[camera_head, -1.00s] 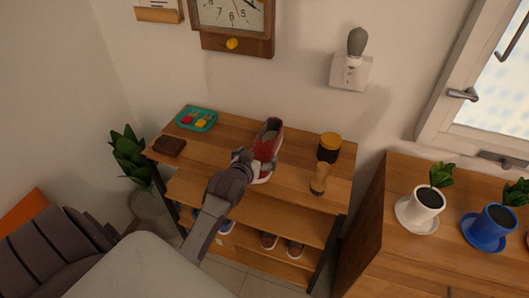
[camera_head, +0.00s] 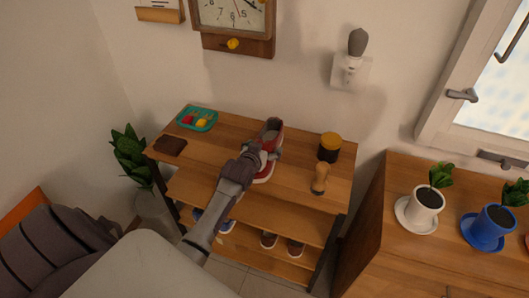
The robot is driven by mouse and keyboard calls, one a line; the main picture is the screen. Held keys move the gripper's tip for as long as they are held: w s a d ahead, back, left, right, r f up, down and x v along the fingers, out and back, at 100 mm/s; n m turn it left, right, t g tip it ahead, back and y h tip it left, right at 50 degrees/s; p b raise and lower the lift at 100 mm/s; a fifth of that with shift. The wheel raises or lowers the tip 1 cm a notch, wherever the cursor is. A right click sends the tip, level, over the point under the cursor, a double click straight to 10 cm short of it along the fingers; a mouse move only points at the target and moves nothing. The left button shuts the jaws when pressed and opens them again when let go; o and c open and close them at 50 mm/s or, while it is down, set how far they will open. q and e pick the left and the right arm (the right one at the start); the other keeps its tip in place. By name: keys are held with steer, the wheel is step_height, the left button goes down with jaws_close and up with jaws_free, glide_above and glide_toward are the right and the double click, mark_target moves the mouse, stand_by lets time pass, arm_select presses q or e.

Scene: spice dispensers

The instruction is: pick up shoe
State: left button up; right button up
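A red shoe (camera_head: 272,131) with a pale sole stands on the wooden top board of the shoe rack (camera_head: 220,150), near its back middle. Its heel opening faces the wall and its toe points to the front. My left gripper (camera_head: 266,153) is over the middle of the shoe, with a finger to each side of it. The fingers hide the shoe's middle, and I cannot tell whether they press on it. My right gripper is out of view.
On the top board are a teal tray (camera_head: 211,125), a brown wallet (camera_head: 170,146), a yellow-lidded jar (camera_head: 329,148) and a wooden-handled brush (camera_head: 320,179). Several shoes sit on the lower shelves. A cabinet with potted plants stands at right.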

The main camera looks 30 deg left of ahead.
arm_select(q)
steer(key=c, duration=1.1)
steer(key=shift+o, duration=0.2)
